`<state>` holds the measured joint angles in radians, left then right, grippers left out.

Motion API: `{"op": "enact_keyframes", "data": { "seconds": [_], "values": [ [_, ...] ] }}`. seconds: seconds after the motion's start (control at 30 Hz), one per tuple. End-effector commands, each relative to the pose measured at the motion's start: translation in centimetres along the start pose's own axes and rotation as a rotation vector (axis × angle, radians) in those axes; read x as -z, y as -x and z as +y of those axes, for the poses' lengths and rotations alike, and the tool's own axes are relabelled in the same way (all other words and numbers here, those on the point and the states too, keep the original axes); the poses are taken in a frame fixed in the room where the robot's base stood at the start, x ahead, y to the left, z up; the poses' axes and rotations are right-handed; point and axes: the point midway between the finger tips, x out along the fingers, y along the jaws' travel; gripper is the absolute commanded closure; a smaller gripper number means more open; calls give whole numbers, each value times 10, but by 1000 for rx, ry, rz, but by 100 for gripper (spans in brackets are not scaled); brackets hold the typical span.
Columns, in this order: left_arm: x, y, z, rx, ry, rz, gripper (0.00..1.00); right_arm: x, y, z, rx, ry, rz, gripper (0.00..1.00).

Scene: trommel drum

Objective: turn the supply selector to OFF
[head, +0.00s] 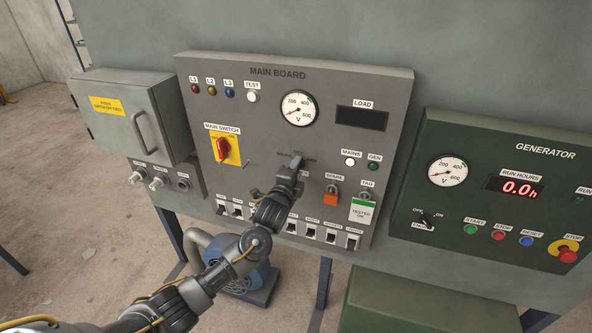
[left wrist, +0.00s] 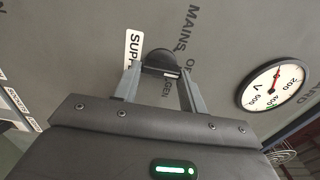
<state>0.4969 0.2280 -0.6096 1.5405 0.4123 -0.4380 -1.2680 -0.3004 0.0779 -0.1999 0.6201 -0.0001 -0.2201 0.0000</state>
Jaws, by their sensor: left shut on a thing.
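The supply selector is a dark round knob (left wrist: 160,60) on the grey main board (head: 268,132). In the left wrist view it sits between my two fingertips, beside a white label partly reading SUPP and the printed words MAINS, GEN and a partly hidden OF. My left gripper (head: 292,172) reaches up to the board's centre in the head view and is shut on the knob; it also shows in the left wrist view (left wrist: 160,86). My right gripper is not in view.
A red main switch (head: 222,149) on a yellow plate is left of my gripper. A red padlock (head: 330,197) and a tag (head: 362,211) hang to the right. Breaker switches (head: 310,232) line the bottom edge. A green generator panel (head: 500,205) stands at the right.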

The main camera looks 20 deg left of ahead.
Motion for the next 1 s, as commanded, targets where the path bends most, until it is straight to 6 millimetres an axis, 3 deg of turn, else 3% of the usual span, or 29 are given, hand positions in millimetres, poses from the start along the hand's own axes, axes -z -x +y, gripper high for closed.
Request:
{"op": "enact_keyframes", "data": {
  "seconds": [0.3, 0.33, 0.5, 0.8, 1.0],
  "values": [
    [0, 0, 1, -1, -1, 1, 81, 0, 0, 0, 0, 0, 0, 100],
    [0, 0, 1, -1, -1, 1, 56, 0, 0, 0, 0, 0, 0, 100],
    [0, 0, 0, -1, 0, 1, 36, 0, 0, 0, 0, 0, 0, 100],
    [0, 2, 1, 0, 1, 0, 36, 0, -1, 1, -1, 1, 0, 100],
    [0, 26, 3, 1, 1, 2, 36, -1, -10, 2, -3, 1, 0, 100]
  ]
}}
